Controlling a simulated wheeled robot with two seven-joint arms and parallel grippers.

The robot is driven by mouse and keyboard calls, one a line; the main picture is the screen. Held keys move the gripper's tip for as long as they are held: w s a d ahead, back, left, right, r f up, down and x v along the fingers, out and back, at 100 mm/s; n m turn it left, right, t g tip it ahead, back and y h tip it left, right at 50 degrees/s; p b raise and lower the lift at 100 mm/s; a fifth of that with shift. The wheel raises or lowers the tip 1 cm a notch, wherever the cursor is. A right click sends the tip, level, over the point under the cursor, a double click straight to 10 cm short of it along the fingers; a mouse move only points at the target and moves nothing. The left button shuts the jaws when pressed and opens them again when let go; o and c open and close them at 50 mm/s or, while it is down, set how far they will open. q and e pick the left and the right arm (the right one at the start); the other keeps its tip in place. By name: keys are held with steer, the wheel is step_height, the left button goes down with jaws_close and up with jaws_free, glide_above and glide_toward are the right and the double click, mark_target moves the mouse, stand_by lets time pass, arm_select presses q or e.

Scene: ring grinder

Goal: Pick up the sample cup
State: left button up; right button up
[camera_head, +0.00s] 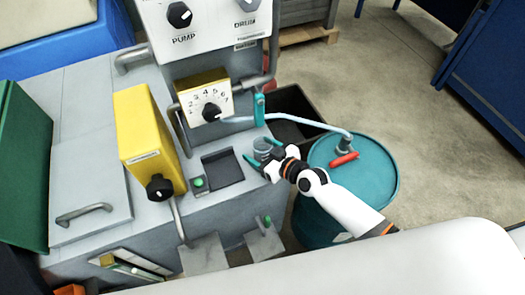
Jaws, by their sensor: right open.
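The sample cup (262,146) is a small, clear, greyish cup standing on the grey machine top, right of a dark square recess. My right gripper (257,157) has teal fingertips and is open around or right beside the cup. The fingers lie close to its sides; whether they touch it cannot be told. The dark gripper body hides part of the cup's right side. My left gripper is not in view.
A teal drum (375,178) with a red handle (344,159) stands under my right arm. A pale hose (310,124) runs above the cup from a teal valve (259,110). A yellow box (148,137) and a dial panel (204,97) stand left of the cup.

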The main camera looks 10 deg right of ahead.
steer(key=shift+w+a+f, duration=0.15)
steer(key=shift+w+a, duration=0.15)
steer(key=shift+w, duration=0.15)
steer(key=c, duration=1)
steer(key=shift+c, duration=0.2)
